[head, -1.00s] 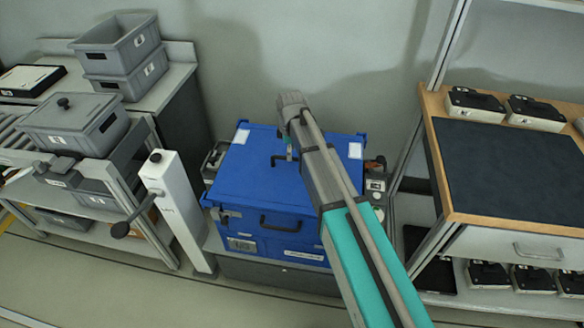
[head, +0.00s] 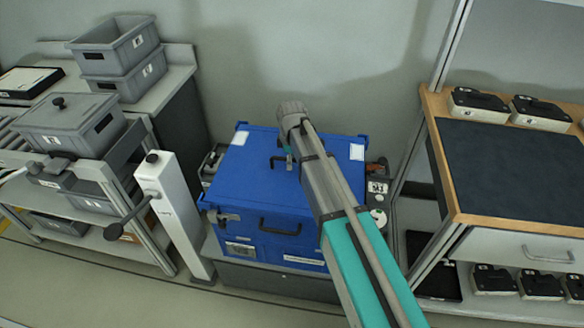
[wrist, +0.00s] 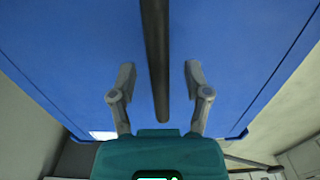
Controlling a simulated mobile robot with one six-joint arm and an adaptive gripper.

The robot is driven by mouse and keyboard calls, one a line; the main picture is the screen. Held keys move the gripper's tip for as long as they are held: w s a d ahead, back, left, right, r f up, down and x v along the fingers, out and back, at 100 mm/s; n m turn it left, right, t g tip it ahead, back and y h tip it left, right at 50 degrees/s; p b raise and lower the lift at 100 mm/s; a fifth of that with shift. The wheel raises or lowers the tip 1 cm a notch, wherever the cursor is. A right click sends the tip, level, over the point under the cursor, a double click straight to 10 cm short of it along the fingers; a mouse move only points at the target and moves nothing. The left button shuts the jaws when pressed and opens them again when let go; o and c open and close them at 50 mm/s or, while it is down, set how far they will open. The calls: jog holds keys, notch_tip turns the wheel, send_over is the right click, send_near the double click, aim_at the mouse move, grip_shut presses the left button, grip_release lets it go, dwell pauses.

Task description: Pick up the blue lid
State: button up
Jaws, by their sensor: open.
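The blue lid (head: 245,178) lies flat on the blue box (head: 240,246) in the head view, with white labels near its far corners. Its dark bar handle (head: 279,161) stands on the middle of the top. In the wrist view the blue lid (wrist: 85,50) fills most of the picture, and the handle (wrist: 156,50) runs down between my fingers. My gripper (wrist: 158,75) is open, one finger on each side of the handle, with visible gaps. My arm hides part of the lid's right side and most of my gripper in the head view.
A white post (head: 168,215) with a dark lever stands left of the box. Grey crates (head: 70,125) sit on a rack at the left. A wooden-edged bench (head: 437,150) with a dark mat stands at the right. The wall is close behind the box.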

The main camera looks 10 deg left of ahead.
grip_shut()
dwell(0.3)
jog(key=shift+r, duration=0.2)
dwell(0.4)
notch_tip(320, 180, up, 3)
jog(key=p, duration=0.3)
jog(key=shift+f, duration=0.2)
jog(key=s+d+r+p, duration=0.2)
jog(key=s+r+p, duration=0.3)
jog(key=s, duration=0.1)
jog(key=s+d+r+p, duration=0.3)
jog(key=s+r+p, duration=0.2)
jog(key=s, duration=0.1)
jog(key=shift+s+d, duration=0.3)
jog(key=shift+s, duration=0.1)
